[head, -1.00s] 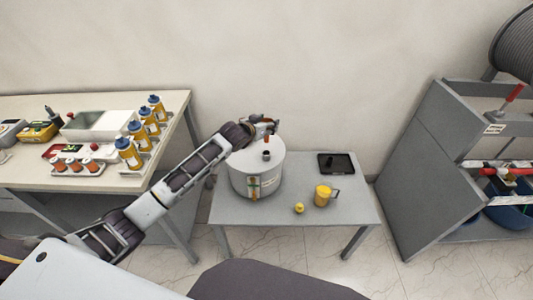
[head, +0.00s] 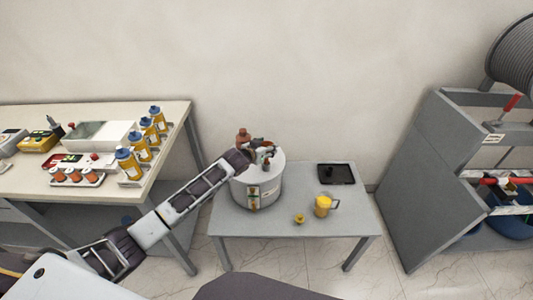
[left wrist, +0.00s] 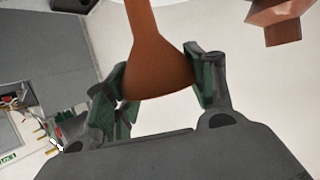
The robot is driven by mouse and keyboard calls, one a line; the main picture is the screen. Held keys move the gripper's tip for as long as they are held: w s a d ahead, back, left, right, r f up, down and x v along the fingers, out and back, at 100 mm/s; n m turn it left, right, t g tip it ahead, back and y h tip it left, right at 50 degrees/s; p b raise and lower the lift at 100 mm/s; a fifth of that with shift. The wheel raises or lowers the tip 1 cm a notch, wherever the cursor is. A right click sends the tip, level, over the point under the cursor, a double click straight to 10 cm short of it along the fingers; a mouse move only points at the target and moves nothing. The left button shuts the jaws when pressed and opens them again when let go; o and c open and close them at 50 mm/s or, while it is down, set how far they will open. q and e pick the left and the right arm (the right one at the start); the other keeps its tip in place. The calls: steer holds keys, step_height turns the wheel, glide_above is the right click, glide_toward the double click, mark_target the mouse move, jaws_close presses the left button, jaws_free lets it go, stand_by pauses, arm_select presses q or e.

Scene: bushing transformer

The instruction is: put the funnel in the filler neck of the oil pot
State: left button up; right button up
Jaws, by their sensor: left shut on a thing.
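The oil pot (head: 244,190), a pale round drum with coloured labels, stands at the left of the small grey table. Its dark filler neck (head: 266,166) is on the lid, close to my gripper and partly hidden. My left gripper (head: 264,150) is over the lid. In the left wrist view the left gripper (left wrist: 160,82) is shut on the orange-brown funnel (left wrist: 155,60), one finger on each side of its wide part. Its narrow part points up in that picture. I cannot tell whether the funnel touches the neck. My right gripper is not in view.
A copper-coloured part (head: 243,138) shows beside the gripper. A yellow jug (head: 322,206), a small yellow piece (head: 299,218) and a black tray (head: 337,174) are right of the pot. A bench (head: 170,118) with bottles stands left, a grey cabinet (head: 420,185) right.

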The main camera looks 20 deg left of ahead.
arm_select(q)
steer(key=shift+f, duration=1.65)
steer(key=shift+f, duration=0.1)
steer(key=o, duration=0.9)
steer(key=shift+s, duration=0.1)
steer(key=shift+s+r, duration=0.15)
steer(key=shift+r, duration=0.05)
steer(key=v, duration=1.1)
steer(key=shift+s, duration=0.2)
steer(key=shift+a+r, duration=0.15)
